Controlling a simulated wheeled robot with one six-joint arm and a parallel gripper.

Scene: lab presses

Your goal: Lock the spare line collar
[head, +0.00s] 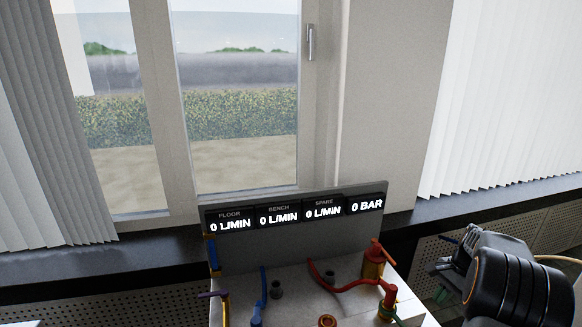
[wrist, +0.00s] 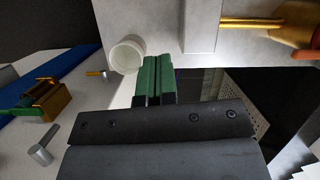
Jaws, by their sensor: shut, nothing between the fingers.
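A grey panel (head: 290,245) carries displays labelled FLOOR, BENCH and SPARE, each at 0 L/MIN, and one at 0 BAR. In front, a red curved line (head: 345,287) and a brass fitting with a red handle (head: 374,262) stand on a pale bench. A red-orange ring (head: 327,321) is cut by the lower edge. I cannot tell which part is the spare line collar. My gripper (head: 440,266) is right of the bench, apart from the fittings. Its green fingers (wrist: 154,72) are shut and empty in the wrist view, near a white round cup (wrist: 127,53).
A blue lever (head: 262,288) and a purple-handled fitting (head: 213,295) stand at the bench's left. The wrist view shows a brass block with a green handle (wrist: 45,100) and a grey knob (wrist: 42,152). A window and a dark sill (head: 95,260) lie behind.

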